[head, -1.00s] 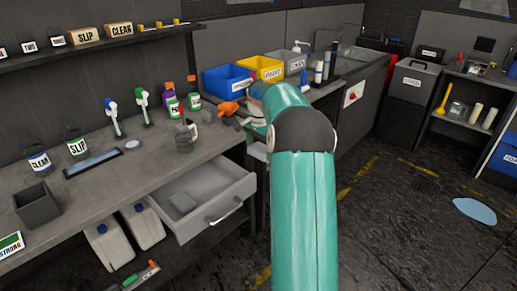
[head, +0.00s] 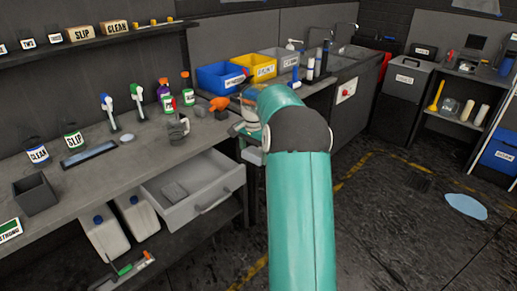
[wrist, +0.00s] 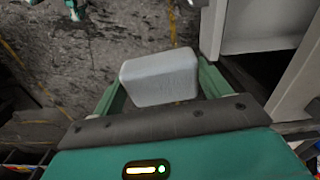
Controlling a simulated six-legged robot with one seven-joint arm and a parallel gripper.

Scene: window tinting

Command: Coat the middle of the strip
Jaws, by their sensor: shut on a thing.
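The strip (head: 89,155) is a long, flat, blue-grey piece in a dark surround on the left part of the bench. The SLIP jar (head: 73,141) and the CLEAN jar (head: 37,153) stand just behind it. My gripper (wrist: 160,85) is shut on a pale grey-white block (wrist: 160,75) with rounded edges, seen between its two green fingers in the wrist view. In the head view my arm hides most of the gripper, which is at the bench's right part, well to the right of the strip.
Spray bottles (head: 139,100), a grey mug-like item (head: 178,128) and an orange-handled tool (head: 219,103) stand between strip and gripper. A dark open box (head: 35,193) is at front left.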

